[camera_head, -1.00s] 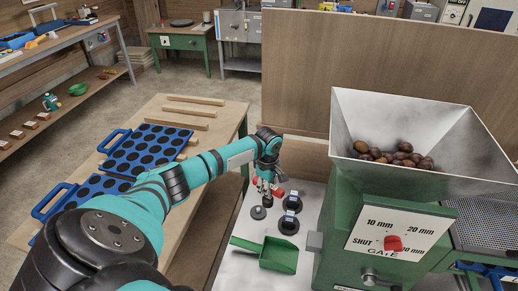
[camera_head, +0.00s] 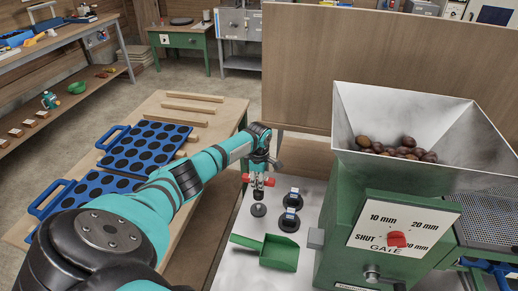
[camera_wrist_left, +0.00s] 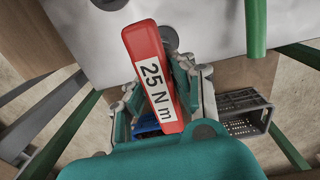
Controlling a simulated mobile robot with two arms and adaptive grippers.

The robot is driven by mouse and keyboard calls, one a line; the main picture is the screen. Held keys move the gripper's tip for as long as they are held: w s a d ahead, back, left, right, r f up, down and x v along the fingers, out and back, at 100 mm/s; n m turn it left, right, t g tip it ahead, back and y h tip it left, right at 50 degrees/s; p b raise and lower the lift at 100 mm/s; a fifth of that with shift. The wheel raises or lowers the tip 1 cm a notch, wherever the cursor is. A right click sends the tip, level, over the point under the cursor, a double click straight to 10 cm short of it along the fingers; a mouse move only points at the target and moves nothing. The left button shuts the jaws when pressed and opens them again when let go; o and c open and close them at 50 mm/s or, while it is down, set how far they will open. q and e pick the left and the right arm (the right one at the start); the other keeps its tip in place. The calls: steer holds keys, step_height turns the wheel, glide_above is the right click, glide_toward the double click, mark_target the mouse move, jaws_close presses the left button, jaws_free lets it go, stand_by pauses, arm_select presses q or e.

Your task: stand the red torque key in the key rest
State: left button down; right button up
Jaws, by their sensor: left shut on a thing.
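My left gripper (camera_head: 259,185) is shut on the red torque key (camera_head: 246,178), above the white bench top. In the head view the key's red ends stick out on both sides of the fingers, so it lies roughly level. In the left wrist view the key (camera_wrist_left: 142,45) runs up from between the fingers (camera_wrist_left: 160,105), with its white "25 N m" label showing. A dark round base with a pale centre (camera_head: 259,210), perhaps the key rest, stands on the bench just below the gripper, apart from the key. My right gripper is not in view.
A green scoop (camera_head: 279,254) lies nearer. The green machine (camera_head: 350,235) with its chestnut hopper (camera_head: 362,112) blocks the right. Blue trays (camera_head: 140,150) lie on the wooden table.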

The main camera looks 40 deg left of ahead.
mark_target(259, 192)
arm_select(q)
steer(key=shift+f+b, duration=1.15)
steer(key=shift+f, duration=1.3)
steer(key=shift+p, duration=0.35)
steer(key=shift+p, duration=0.3)
steer(key=shift+f, duration=0.3)
